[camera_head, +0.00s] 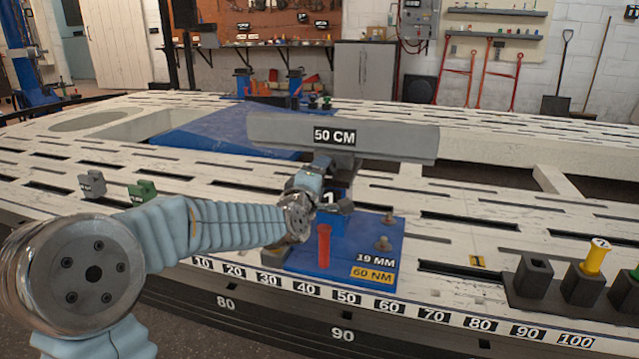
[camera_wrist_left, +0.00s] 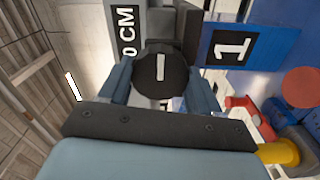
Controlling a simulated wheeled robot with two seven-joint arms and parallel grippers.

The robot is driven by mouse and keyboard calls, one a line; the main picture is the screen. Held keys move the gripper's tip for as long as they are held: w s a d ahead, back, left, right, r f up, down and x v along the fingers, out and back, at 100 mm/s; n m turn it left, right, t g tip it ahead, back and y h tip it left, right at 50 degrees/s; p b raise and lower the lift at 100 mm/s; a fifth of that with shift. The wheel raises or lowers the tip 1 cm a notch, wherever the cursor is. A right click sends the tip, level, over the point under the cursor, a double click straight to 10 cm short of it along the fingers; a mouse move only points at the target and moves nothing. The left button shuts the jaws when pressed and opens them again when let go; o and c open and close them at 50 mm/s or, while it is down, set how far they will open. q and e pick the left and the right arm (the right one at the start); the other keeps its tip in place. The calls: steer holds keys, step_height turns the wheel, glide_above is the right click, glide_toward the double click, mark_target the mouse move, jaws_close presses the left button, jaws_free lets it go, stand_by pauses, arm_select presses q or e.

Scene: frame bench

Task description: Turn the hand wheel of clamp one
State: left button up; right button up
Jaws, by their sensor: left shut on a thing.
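The hand wheel (camera_wrist_left: 161,78) is dark and round with a white line on its face, seen face-on in the left wrist view. The line stands nearly upright in that view. My left gripper (camera_wrist_left: 160,85) is shut on the wheel, one blue-grey finger on each side. Clamp one carries a blue plate with a white 1 (camera_wrist_left: 232,45). In the head view, my left gripper (camera_head: 323,166) reaches in under the grey bar marked 50 CM (camera_head: 385,138), and the wheel is mostly hidden there. My right gripper is not in view.
The clamp's blue base (camera_head: 362,255) holds a red upright handle (camera_head: 323,245) and bolts, labelled 19 MM and 60 NM. A dark socket holder with a yellow-topped piece (camera_head: 596,258) stands at the right. Grey and green blocks (camera_head: 142,190) sit at the left on the slotted white frame.

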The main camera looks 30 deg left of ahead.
arm_select(q)
steer(key=shift+f+n, duration=0.1)
steer(key=shift+n, duration=8.9)
steer(key=o, duration=1.1)
steer(key=shift+c, duration=0.2)
steer(key=v, duration=1.3)
steer(key=shift+s+d, duration=0.15)
steer(key=shift+s, duration=0.2)
